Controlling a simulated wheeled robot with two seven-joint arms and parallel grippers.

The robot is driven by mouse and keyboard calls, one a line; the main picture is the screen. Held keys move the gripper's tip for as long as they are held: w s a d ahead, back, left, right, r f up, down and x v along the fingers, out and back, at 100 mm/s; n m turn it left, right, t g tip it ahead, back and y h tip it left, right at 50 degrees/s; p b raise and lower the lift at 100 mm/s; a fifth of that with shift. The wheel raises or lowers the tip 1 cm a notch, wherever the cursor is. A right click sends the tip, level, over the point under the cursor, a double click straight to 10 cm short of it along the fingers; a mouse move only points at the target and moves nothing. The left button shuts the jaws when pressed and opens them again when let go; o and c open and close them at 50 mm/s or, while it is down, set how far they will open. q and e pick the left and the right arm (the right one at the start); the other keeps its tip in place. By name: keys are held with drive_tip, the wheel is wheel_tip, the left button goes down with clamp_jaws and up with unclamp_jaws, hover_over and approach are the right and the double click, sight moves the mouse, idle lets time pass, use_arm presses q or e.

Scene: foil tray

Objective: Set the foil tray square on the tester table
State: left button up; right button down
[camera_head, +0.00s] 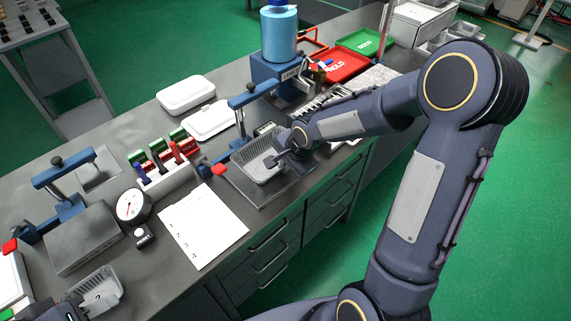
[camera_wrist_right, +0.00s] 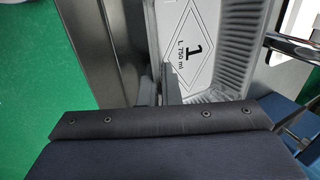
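A grey ribbed foil tray (camera_head: 255,163) sits on a flat dark metal plate (camera_head: 258,196), seemingly the tester table, beside a blue clamp arm with a red handle (camera_head: 219,169). My right gripper (camera_head: 296,157) is at the tray's right side. In the right wrist view its fingers (camera_wrist_right: 163,84) straddle the tray's side wall, close together, one inside and one outside. The tray floor (camera_wrist_right: 200,45) there reads "1 L 750 ml". My left gripper (camera_head: 72,304) is at the bottom left beside a second grey tray (camera_head: 103,285); its fingers are not clear.
A dial gauge (camera_head: 131,206), a white paper sheet (camera_head: 203,226) and a rack of red and green items (camera_head: 166,181) lie left of the plate. White lidded containers (camera_head: 186,94) stand behind. A second blue clamp (camera_head: 65,205) and grey block (camera_head: 85,242) are at left. The bench's front edge is close.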

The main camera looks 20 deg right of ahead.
drive_tip(key=shift+f, duration=0.2)
drive_tip(key=c, duration=1.6)
unclamp_jaws()
drive_tip(key=shift+c, duration=0.2)
drive_tip(key=shift+r, duration=0.1)
drive_tip(key=shift+r+p, duration=0.3)
drive_tip(key=v, duration=1.1)
drive_tip(key=s+a+r+n+y, duration=0.1)
drive_tip(key=s+a+n, duration=0.1)
drive_tip(key=s+n, duration=0.4)
drive_tip(key=s+a+r+n+t+y, duration=0.1)
drive_tip(key=s+n, duration=0.5)
drive_tip(key=s, duration=0.8)
drive_tip(key=shift+a+n, duration=0.3)
drive_tip(key=shift+a, duration=0.15)
